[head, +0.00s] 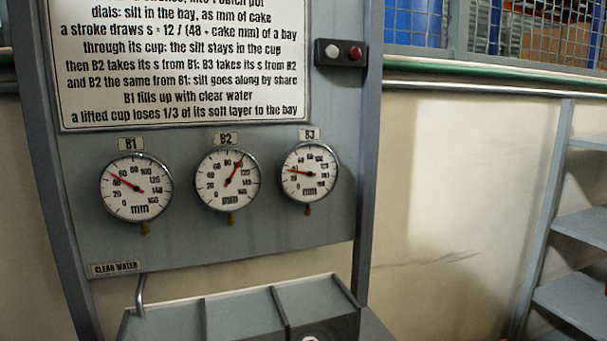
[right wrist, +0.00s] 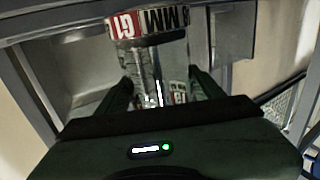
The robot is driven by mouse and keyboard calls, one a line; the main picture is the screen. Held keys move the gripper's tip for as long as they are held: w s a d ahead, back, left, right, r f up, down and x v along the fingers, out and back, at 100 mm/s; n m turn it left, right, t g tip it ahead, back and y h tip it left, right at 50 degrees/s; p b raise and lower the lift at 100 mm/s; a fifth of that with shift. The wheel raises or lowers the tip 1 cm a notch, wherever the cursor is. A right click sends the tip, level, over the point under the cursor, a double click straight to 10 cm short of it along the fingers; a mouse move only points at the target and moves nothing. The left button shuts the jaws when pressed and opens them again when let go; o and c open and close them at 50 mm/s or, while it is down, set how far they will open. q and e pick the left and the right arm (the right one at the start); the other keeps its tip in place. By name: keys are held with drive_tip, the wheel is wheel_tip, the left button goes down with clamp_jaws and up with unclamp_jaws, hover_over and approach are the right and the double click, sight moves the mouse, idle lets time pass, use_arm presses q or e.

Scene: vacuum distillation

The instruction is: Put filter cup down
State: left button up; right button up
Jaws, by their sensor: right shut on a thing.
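In the right wrist view, my right gripper (right wrist: 163,92) is shut on a clear cylinder with a red-and-white labelled band, which I take to be the filter cup (right wrist: 150,58). The band's letters appear upside down and seem to read "G1" and "MM". The cup's lower end and what is under it cannot be made out. Neither gripper shows in the head view. A grey trough with several bays (head: 203,322) shows at the bottom of the head view, cut off by the frame edge.
Dials B1 (head: 136,187), B2 (head: 228,180) and B3 (head: 310,173) hang on a grey panel under a text sign (head: 180,60). A bent pipe (head: 140,296) stands at the trough's left. A switch box (head: 340,52) is upper right. Grey shelves (head: 580,228) stand at far right.

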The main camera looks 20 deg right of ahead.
drive_tip(key=shift+r, duration=0.1)
drive_tip(key=shift+s+a+r+m+t+h, duration=0.3)
drive_tip(key=shift+s+a+m+h, duration=0.1)
drive_tip(key=shift+s+h, duration=0.1)
drive_tip(key=shift+s+d+r+m+t+h, duration=0.15)
drive_tip(key=shift+s+r+m+t+h, duration=0.2)
drive_tip(key=shift+h, duration=0.25)
drive_tip(key=shift+s+d+r+m+t+h, duration=0.1)
drive_tip(key=shift+s+r+m+t+h, duration=0.15)
drive_tip(key=shift+m+h, duration=0.3)
drive_tip(key=s+d+f+m+h, duration=0.2)
drive_tip(key=s+d+m+h, duration=0.1)
drive_tip(key=s, duration=0.7)
drive_tip(key=shift+s+d+f+h, duration=0.35)
drive_tip(key=shift+d+h, duration=0.3)
drive_tip(key=shift+h, duration=0.4)
